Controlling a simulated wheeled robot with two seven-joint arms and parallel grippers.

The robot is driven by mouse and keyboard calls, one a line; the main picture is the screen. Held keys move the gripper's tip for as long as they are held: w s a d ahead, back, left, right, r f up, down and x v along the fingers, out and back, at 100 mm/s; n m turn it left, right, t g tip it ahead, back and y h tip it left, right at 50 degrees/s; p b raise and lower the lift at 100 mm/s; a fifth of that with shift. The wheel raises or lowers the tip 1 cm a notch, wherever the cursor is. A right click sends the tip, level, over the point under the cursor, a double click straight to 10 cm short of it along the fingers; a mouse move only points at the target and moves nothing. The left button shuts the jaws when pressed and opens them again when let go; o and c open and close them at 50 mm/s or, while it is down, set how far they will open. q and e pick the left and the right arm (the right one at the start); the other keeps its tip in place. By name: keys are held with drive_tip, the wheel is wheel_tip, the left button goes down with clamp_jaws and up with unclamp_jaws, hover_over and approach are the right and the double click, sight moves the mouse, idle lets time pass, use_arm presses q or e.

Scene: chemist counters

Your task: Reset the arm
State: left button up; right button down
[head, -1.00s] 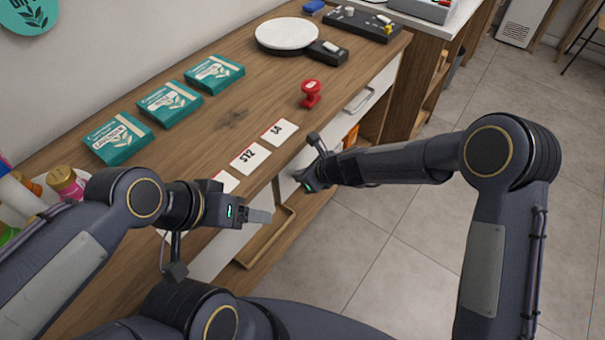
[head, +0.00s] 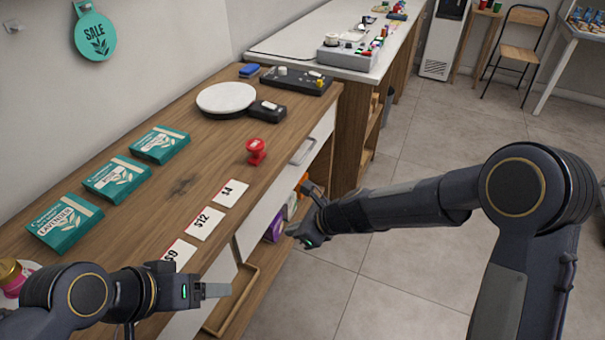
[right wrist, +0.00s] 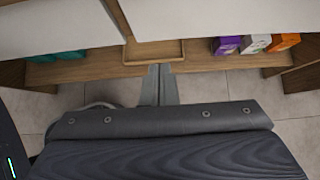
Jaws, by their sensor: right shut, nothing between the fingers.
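My right gripper (head: 292,231) is at the end of the right arm, in front of the counter's drawers, over the floor gap. In the right wrist view its two fingers (right wrist: 160,84) lie together, shut and empty, pointing toward the lower shelf. My left gripper (head: 216,290) is at the lower left, by the counter's front edge near the price cards. It is seen side-on, so its finger gap cannot be made out. No object shows at its tip.
The wooden counter (head: 185,200) holds teal boxes (head: 160,143), price cards (head: 205,222), a red stamp (head: 256,150) and a round white plate (head: 226,98). A wooden tray (head: 236,305) and coloured boxes (right wrist: 228,45) sit on the shelf below.

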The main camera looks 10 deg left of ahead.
drive_tip(key=s+d+r+n+p, duration=0.1)
drive_tip(key=s+d+r+n, duration=0.15)
drive_tip(key=d+r, duration=0.25)
drive_tip(key=s+d+r+n+t, duration=0.1)
drive_tip(key=d+r+n, duration=0.2)
drive_tip(key=d+r, duration=0.15)
drive_tip(key=s+d+r+n+p, duration=0.1)
drive_tip(key=s+d+r+n, duration=0.15)
drive_tip(key=d+r, duration=0.2)
drive_tip(key=s+d+r+n+t+h+p, duration=0.1)
drive_tip(key=s+d+n+h, duration=0.3)
drive_tip(key=s+d+n, duration=0.7)
drive_tip(key=s+d+r, duration=0.1)
drive_tip(key=s+d, duration=0.3)
drive_tip(key=s, duration=0.3)
drive_tip(key=shift+r+n+t+h, duration=0.2)
drive_tip(key=shift+n+t+h, duration=0.2)
